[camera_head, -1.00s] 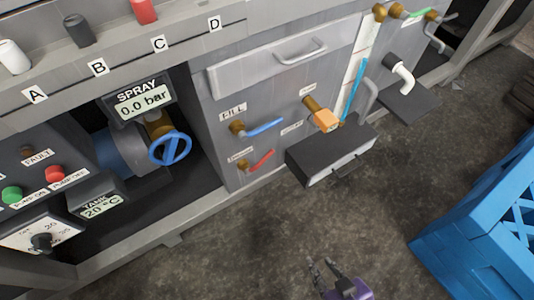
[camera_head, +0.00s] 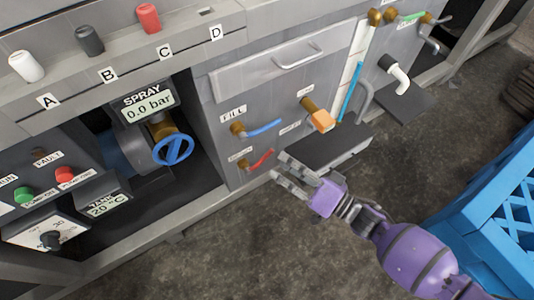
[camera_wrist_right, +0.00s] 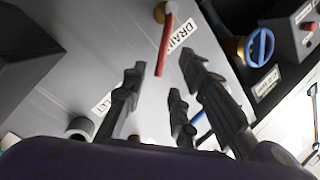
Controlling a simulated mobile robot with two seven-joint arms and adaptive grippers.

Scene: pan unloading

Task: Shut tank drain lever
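The drain lever (camera_head: 260,161) is a red handle on a brass fitting, low on the grey panel in the head view, below the blue fill lever (camera_head: 263,128). Its handle slants up to the right. In the right wrist view the red lever (camera_wrist_right: 165,45) hangs from its brass pivot beside the DRAIN label (camera_wrist_right: 182,35). My right gripper (camera_head: 279,166) is open and empty, its fingertips just right of the lever's free end and seemingly apart from it. In the wrist view the lever's end lies ahead, between the spread fingers. My left gripper is out of view.
A dark box (camera_head: 330,146) juts from the panel close behind my right gripper. An orange-handled brass valve (camera_head: 318,117) sits above it. A blue crate (camera_head: 495,205) stands on the floor at right. The floor in front of the panel is otherwise clear.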

